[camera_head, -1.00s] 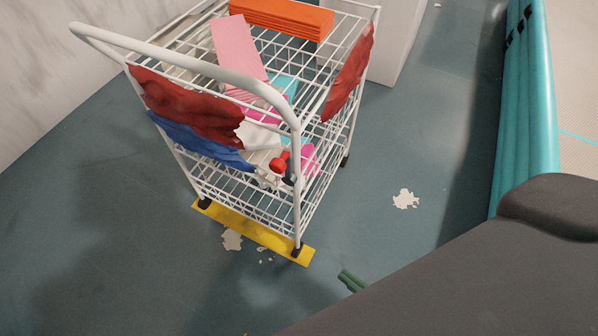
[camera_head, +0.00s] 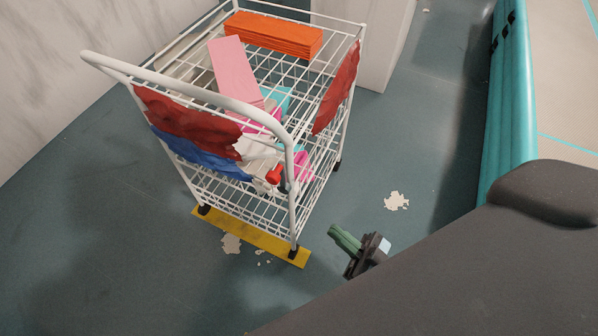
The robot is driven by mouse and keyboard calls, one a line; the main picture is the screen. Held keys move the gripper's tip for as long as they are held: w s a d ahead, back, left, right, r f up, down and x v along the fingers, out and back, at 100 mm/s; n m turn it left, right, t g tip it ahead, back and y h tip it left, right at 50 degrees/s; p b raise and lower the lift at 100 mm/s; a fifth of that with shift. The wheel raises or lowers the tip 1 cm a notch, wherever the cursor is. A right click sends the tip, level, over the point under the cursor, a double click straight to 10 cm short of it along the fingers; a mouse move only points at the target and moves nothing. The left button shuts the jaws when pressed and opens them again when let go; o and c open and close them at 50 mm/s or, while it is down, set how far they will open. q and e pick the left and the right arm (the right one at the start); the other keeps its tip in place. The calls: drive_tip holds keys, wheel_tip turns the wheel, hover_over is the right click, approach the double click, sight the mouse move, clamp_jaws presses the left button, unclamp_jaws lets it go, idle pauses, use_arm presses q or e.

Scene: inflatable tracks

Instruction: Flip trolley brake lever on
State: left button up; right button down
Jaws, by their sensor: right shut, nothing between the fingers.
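The white wire trolley (camera_head: 290,205) stands upright left of centre, its front wheels on a yellow strip (camera_head: 250,235). A small red lever (camera_head: 274,176), which looks like the brake lever, sits on the trolley's near side by the right front post. My right gripper (camera_head: 345,240) is low, right of the trolley's front corner, with green fingers pointing up and left. It is shut, empty and apart from the trolley and the lever. My left gripper is not in view.
Red and blue cloths (camera_head: 190,125) hang on the trolley. An orange stack (camera_head: 272,35) and a pink block (camera_head: 233,68) lie on top. A teal inflatable wall (camera_head: 515,100) stands right, a white block (camera_head: 375,45) behind. Floor right of the trolley is clear except pale flakes (camera_head: 396,201).

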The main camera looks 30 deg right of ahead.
drive_tip(key=p+x, duration=0.1)
drive_tip(key=x, duration=1.3)
drive_tip(key=shift+r+p, duration=0.15)
drive_tip(key=shift+p, duration=0.15)
